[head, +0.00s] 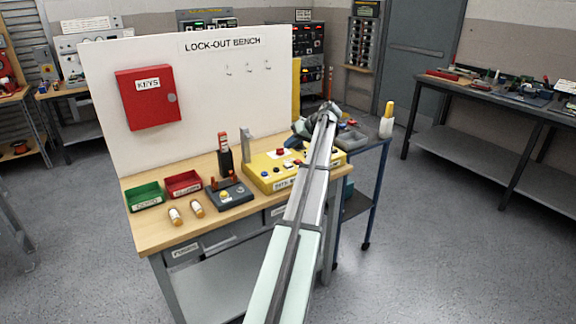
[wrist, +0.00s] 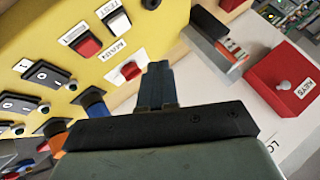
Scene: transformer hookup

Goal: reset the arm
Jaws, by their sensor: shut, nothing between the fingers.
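My gripper (wrist: 157,72) shows in the wrist view with its dark fingers closed together and nothing between them. The fingertips appear in front of a yellow control box (wrist: 120,30), close to a small red switch (wrist: 130,71); I cannot tell whether they touch it. In the head view my arm reaches forward over the right end of the bench, and its far end is above the right part of the yellow control box (head: 262,176). The arm covers part of that box, and the fingers are hard to make out there.
A red key cabinet (head: 148,97) hangs on the white back panel.

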